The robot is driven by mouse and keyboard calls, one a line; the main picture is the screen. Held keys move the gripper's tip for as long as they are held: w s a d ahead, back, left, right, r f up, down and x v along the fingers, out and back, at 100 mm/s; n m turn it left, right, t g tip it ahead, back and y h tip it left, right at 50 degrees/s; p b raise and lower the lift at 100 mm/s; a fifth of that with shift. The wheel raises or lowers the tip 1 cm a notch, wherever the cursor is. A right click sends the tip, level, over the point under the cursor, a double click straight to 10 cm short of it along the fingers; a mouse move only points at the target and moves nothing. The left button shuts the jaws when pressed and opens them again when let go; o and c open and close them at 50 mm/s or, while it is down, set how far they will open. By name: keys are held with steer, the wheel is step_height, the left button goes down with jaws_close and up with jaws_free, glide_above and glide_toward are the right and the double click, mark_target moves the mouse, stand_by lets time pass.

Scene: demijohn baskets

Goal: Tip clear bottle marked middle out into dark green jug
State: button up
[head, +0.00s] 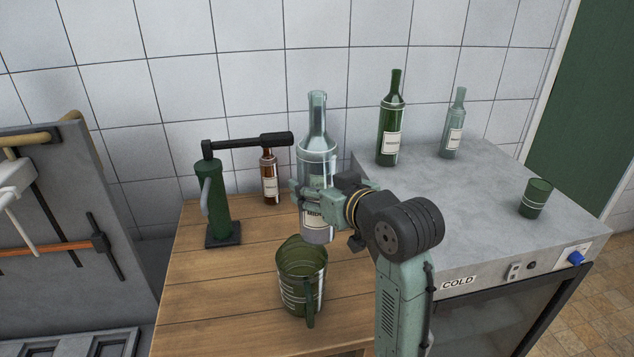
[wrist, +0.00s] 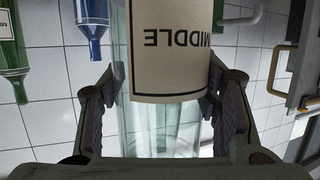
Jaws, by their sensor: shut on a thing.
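The clear bottle marked middle (head: 317,160) is upright in the head view, held above the wooden table behind the dark green jug. Its label reading MIDDLE (wrist: 175,45) shows upside down in the wrist view. My gripper (head: 318,190) is shut on the bottle's body, with a jaw on each side in the wrist view (wrist: 165,110). The dark green jug (head: 302,275) stands on the wooden table in front of and below the bottle, its handle toward the front. I cannot tell how much liquid is in the bottle or jug.
A green pump-like device (head: 217,205) with a black arm stands left, a small brown bottle (head: 270,180) beside it. On the grey COLD cabinet (head: 470,210) stand a green bottle (head: 390,120), a pale clear bottle (head: 454,128) and a green cup (head: 536,198). The table's front left is clear.

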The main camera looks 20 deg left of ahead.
steer(key=shift+f+b, duration=0.35)
steer(key=shift+f, duration=1.1)
steer(key=shift+w+d+r+n+t+h+b, duration=0.15)
steer(key=shift+w+d+n+b, duration=0.25)
steer(key=shift+w+d+b, duration=0.25)
steer(key=shift+w+d+r+n+t+h+b, duration=0.15)
steer(key=shift+w+d+n+b, duration=0.3)
steer(key=shift+w, duration=0.3)
steer(key=w+d+f+n+t+b, duration=0.5)
steer(key=w+n+b, duration=0.5)
steer(key=b, duration=1.2)
steer(key=d+f+n, duration=0.2)
steer(key=d, duration=0.1)
steer(key=shift+w+f+h+b, duration=0.15)
steer(key=shift+f+h+b, duration=0.15)
steer(key=shift+f+h, duration=0.1)
steer(key=shift+f+b, duration=0.2)
steer(key=shift+b, duration=0.15)
